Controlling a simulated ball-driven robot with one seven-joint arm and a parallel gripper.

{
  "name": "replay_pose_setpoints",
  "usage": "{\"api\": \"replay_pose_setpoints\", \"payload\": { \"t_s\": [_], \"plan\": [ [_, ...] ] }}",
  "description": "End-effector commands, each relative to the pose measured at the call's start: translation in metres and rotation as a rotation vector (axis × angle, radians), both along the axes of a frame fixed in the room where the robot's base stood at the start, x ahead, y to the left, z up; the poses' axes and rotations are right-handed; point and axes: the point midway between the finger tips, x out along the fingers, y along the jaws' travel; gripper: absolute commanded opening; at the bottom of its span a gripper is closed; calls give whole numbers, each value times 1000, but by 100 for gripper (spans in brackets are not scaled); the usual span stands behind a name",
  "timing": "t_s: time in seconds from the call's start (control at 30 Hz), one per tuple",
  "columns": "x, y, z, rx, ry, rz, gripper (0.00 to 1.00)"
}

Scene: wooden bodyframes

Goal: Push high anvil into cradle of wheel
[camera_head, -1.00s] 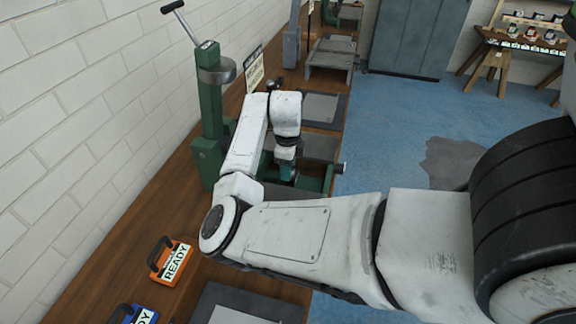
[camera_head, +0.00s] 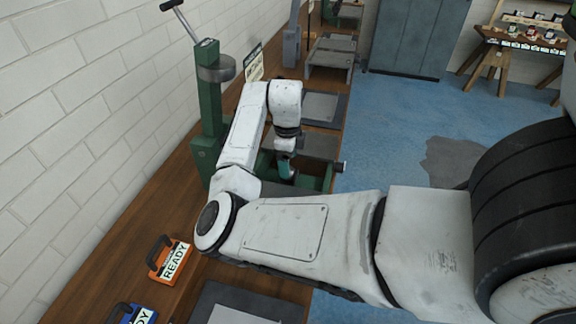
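A green machine with a tall column (camera_head: 209,110) stands on the bench against the wall, with a grey round part near its top and a lever above it. Its lower green frame (camera_head: 322,181) reaches right to the bench edge, with a dark round knob (camera_head: 340,167) at its end. My gripper (camera_head: 287,172) points down over this lower frame, below my white wrist. A small teal part shows there, but I cannot tell whether it belongs to the gripper or to the machine. The fingertips are too small and covered to read. I cannot pick out the anvil or cradle; my arm covers much of the area.
An orange READY box (camera_head: 170,262) and a blue one (camera_head: 133,315) stand on the wooden bench (camera_head: 120,265) at the lower left. Grey plates (camera_head: 320,107) and a low grey stand (camera_head: 331,58) lie farther along.

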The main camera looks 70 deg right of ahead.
Motion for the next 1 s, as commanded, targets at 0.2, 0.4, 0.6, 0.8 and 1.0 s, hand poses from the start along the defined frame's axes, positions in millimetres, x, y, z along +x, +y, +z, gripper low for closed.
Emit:
{"api": "replay_pose_setpoints", "payload": {
  "t_s": [0.2,0.4,0.6,0.8,1.0],
  "plan": [
    [1,1,43,-4,-2,-1,78],
    [0,2,71,-3,-1,-2,78],
    [0,3,81,-2,0,0,78],
    [0,3,82,-2,0,0,78],
    [0,3,81,-2,0,0,78]
  ]
}}
